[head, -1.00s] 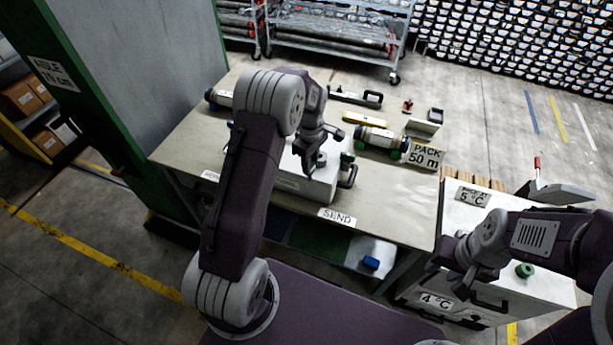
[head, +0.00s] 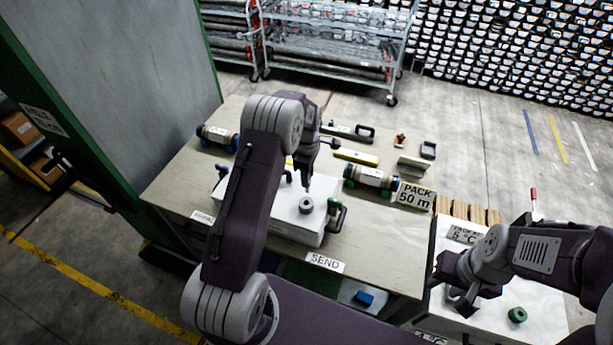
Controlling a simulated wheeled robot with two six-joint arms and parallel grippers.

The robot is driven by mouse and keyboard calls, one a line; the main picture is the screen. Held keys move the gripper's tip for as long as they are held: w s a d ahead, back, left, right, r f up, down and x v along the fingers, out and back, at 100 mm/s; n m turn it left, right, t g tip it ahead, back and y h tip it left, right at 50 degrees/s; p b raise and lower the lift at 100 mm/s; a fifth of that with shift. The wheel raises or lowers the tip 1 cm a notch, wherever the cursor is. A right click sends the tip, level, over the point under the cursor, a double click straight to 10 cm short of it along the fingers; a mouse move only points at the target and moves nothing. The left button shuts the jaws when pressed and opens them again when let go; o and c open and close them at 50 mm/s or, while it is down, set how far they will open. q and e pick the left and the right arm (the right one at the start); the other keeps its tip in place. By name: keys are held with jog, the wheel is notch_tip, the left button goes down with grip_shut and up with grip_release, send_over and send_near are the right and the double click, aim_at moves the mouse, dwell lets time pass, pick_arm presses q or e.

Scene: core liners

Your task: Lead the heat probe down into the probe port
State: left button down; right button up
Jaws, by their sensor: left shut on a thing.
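The white box (head: 285,213) stands on the table, with a grey ring-shaped port (head: 306,204) on its lid. My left gripper (head: 308,168) points down above the lid and is shut on the heat probe (head: 309,183). Only a thin part of the probe shows below the fingers, its tip above or close to the port. I cannot tell whether it touches. My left arm hides part of the box. My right gripper (head: 457,283) hangs over the white cabinet at right, apparently open and empty.
A core tube (head: 371,177) and the "PACK 50 m" sign (head: 413,196) lie right of the box. A yellow bar (head: 356,157) and a black-handled tool (head: 348,132) lie behind. A green ring (head: 517,315) sits on the cabinet (head: 545,297). The table's front right is clear.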

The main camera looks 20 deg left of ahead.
aim_at(307, 192)
pick_arm(q)
jog(key=shift+w+f, duration=0.25)
jog(key=shift+f, duration=0.15)
jog(key=shift+a+f, duration=0.15)
jog(key=shift+f, duration=0.1)
jog(key=shift+s+f+b, duration=0.3)
jog(key=shift+s+b, duration=0.35)
jog(key=shift+b, duration=0.05)
jog(key=shift+f, duration=0.2)
jog(key=shift+w+f+b, duration=0.4)
jog(key=shift+f+b, duration=0.2)
jog(key=shift+f, duration=0.45)
jog(key=shift+s+f+b, duration=0.25)
jog(key=shift+f+b, duration=0.2)
jog(key=shift+b, duration=0.1)
jog(key=shift+w+f+b, duration=0.15)
jog(key=shift+f+b, duration=0.45)
jog(key=shift+f, duration=0.3)
jog(key=shift+f+b, duration=0.45)
jog(key=shift+f, duration=0.2)
pick_arm(e)
jog(key=f, duration=0.6)
jog(key=shift+s+a, duration=0.15)
jog(key=shift+s, duration=0.05)
